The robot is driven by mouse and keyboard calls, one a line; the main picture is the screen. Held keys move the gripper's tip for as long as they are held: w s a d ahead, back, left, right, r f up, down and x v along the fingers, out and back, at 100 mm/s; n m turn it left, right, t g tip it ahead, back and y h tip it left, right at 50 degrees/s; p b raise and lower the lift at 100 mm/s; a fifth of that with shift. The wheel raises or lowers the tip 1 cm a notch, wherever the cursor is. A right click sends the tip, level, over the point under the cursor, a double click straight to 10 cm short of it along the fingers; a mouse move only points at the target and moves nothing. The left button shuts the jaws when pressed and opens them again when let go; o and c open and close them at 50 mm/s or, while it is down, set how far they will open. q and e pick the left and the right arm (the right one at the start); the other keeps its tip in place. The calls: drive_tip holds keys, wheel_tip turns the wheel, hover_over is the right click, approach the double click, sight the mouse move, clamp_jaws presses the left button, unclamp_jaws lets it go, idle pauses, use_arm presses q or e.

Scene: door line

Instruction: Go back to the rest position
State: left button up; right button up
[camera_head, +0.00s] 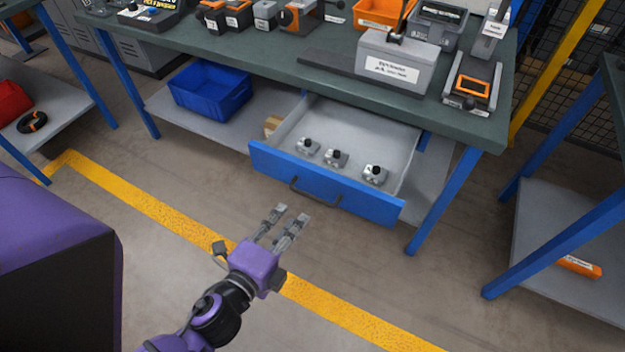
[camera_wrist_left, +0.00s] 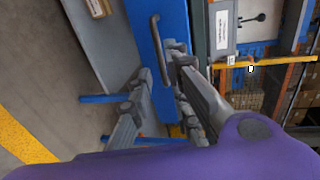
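My left gripper (camera_head: 289,221) is open and empty, in front of the blue drawer front (camera_head: 325,184) and apart from its handle (camera_head: 314,194). In the left wrist view the two fingers (camera_wrist_left: 160,90) are spread, with the drawer handle (camera_wrist_left: 160,48) showing beyond them. The drawer is pulled out and holds several small grey parts with black knobs (camera_head: 336,158). My right gripper does not show in either view.
The workbench (camera_head: 260,45) carries tools, boxes and a grey labelled case (camera_head: 395,62). A blue bin (camera_head: 210,88) stands on its lower shelf. Another bench stands at the right, with an orange item (camera_head: 579,267) on its shelf. Open floor lies in front.

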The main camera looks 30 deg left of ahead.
use_arm(q)
drive_tip(key=shift+v, duration=1)
drive_tip(key=s+d+f+n+g, duration=0.1)
drive_tip(key=s+f+n+g, duration=0.3)
drive_tip(key=s+f+n, duration=0.65)
drive_tip(key=s+f+n+g, duration=0.5)
drive_tip(key=s+f+n, duration=0.2)
drive_tip(key=s, duration=0.6)
drive_tip(key=w+r+t+p, duration=0.2)
drive_tip(key=w+r+p, duration=0.2)
drive_tip(key=r+p, duration=1.1)
drive_tip(key=shift+w+d, duration=0.2)
drive_tip(key=shift+d, duration=0.15)
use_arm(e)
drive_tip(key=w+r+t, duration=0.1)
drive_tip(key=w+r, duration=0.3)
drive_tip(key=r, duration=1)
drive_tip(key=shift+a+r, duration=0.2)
